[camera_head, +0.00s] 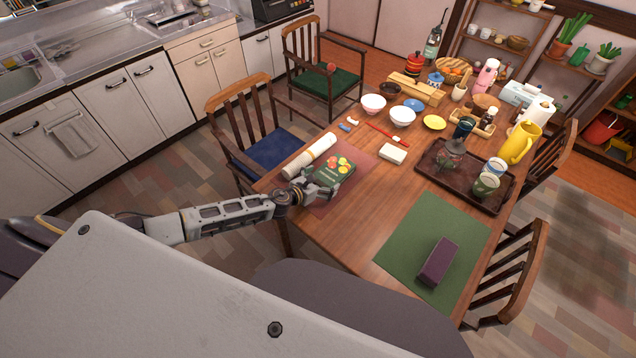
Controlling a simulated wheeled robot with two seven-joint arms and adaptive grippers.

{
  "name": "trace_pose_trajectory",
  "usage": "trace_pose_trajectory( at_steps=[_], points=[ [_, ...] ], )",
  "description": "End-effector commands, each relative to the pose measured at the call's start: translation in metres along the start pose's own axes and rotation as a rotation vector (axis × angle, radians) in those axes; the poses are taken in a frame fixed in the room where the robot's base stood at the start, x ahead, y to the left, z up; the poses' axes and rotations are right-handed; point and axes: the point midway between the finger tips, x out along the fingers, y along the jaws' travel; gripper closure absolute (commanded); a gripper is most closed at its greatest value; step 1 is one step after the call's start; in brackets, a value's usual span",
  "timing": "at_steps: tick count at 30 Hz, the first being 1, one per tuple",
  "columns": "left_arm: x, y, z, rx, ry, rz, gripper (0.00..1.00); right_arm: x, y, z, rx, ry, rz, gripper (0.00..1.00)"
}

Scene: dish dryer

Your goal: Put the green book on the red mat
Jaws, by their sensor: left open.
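The green book (339,170) with a fruit picture on its cover lies on the red mat (357,160), near the left end of the table. The mat shows around the book on its right and near sides. My left gripper (308,187) is at the near left edge of the book, low over the mat. Its fingers are open, and I cannot tell whether they touch the book. My right gripper is not in view.
A white roll (309,156) lies just left of the book. A white box (393,153), bowls (402,116) and a dark tray (463,178) stand farther right and back. A green mat (420,235) with a purple case (436,262) lies at the near right. Chairs surround the table.

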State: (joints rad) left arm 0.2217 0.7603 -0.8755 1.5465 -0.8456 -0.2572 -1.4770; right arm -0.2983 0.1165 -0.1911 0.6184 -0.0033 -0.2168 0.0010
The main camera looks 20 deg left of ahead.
Motion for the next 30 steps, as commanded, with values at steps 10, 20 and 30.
trace_pose_trajectory(
  at_steps=[10,20,30],
  points=[
    [-0.014,0.001,0.001,0.001,0.001,0.0,0.0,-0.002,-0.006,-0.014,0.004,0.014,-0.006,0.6],
    [-0.048,0.0,0.001,0.0,0.001,-0.001,0.0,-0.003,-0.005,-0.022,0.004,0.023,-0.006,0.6],
    [-0.082,0.001,0.001,0.001,0.002,0.0,0.0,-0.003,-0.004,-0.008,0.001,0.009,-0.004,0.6]
  ],
)
